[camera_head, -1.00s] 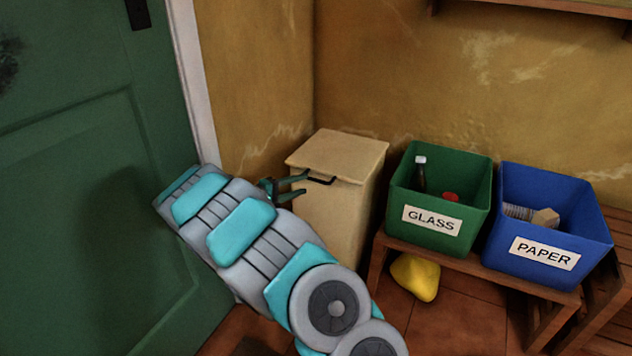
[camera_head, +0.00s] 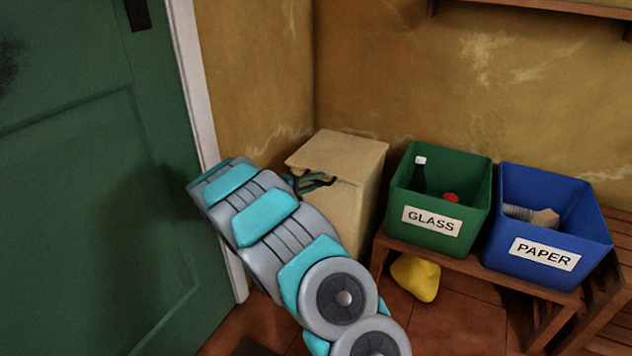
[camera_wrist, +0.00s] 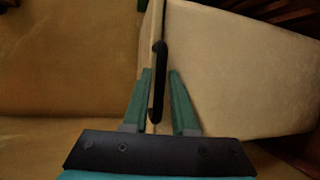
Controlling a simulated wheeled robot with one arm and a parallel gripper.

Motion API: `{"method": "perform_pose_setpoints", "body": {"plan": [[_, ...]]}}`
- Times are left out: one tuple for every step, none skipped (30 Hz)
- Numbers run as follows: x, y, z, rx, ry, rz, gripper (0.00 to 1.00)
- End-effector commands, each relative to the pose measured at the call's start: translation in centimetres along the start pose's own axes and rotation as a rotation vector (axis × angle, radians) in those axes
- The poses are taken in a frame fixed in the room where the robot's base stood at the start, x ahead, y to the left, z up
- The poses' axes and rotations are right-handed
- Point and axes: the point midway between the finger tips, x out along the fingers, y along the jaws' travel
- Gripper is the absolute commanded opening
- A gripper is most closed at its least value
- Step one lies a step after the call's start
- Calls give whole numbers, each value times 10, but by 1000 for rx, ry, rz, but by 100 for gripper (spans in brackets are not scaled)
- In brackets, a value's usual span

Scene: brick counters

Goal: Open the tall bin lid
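The tall bin (camera_head: 357,212) is cream and stands in the corner. Its flat lid (camera_head: 340,150) lies closed on top. A dark handle (camera_wrist: 157,85) is on the lid's front edge; in the head view my fingers overlap it. My gripper (camera_head: 322,181) is at the front of the bin, level with the handle. In the wrist view my gripper (camera_wrist: 160,73) is open, one green finger on each side of the black handle. A gap shows beside the right finger; the left finger is very near the handle, and I cannot tell whether it touches.
A green GLASS box (camera_head: 440,195) and a blue PAPER box (camera_head: 548,215) stand on a low wooden bench (camera_head: 470,264) right of the bin. A yellow object (camera_head: 415,277) lies below the bench. A green door (camera_head: 80,200) is at the left, close to my arm.

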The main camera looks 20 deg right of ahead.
Motion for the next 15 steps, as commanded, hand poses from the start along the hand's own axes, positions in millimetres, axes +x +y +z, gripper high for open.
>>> {"method": "perform_pose_setpoints", "body": {"plan": [[0,0,0,0,0,0,19],[0,0,0,0,0,0,16],[0,0,0,0,0,0,11],[0,0,0,0,0,0,8],[0,0,0,0,0,0,4],[0,0,0,0,0,0,0],[0,0,0,0,0,0,0],[0,0,0,0,0,0,0],[0,0,0,0,0,0,0],[0,0,0,0,0,0,0],[0,0,0,0,0,-1,0],[0,0,0,0,0,-1,0],[0,0,0,0,0,0,0],[0,0,0,0,0,-1,0],[0,0,0,0,0,-1,0]]}}
